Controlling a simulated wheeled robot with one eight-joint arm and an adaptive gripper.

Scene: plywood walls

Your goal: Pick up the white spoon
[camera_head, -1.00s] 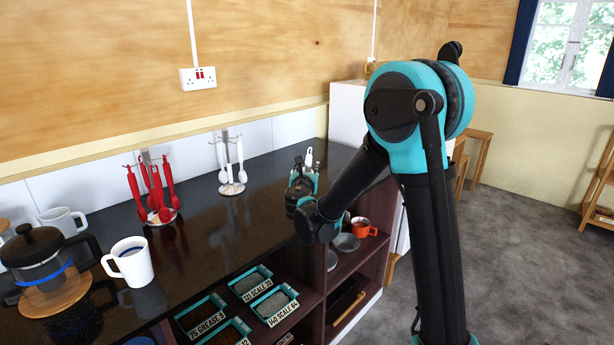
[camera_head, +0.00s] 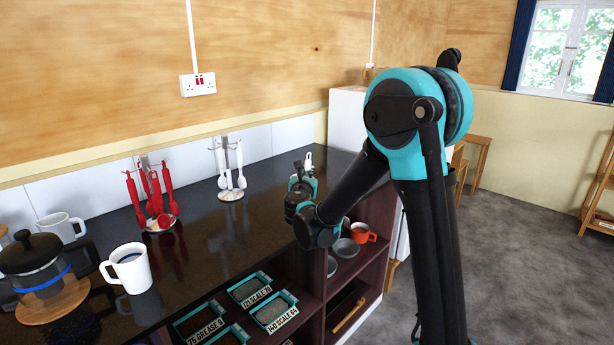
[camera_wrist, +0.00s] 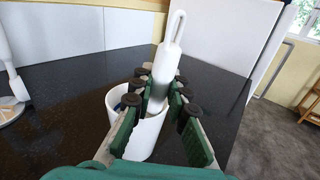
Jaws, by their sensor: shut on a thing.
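The white spoon shows as a white handle (camera_wrist: 171,45) with a loop at its top, standing slightly tilted in the wrist view. Its lower end is hidden by my fingers and a white pot (camera_wrist: 152,132). My gripper (camera_wrist: 163,80) is shut on the handle, one finger on each side, just above the pot's rim. In the head view my gripper (camera_head: 301,190) is over the far end of the dark counter, with the white handle tip (camera_head: 308,161) showing above it. I cannot tell whether the spoon's lower end is still inside the pot.
A rack of white utensils (camera_head: 230,172) and a rack of red utensils (camera_head: 152,195) stand on the counter (camera_head: 205,240). A white mug (camera_head: 131,268) and a coffee press (camera_head: 38,268) are at left. Labelled trays (camera_head: 274,311) and an orange mug (camera_head: 362,233) sit on lower shelves.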

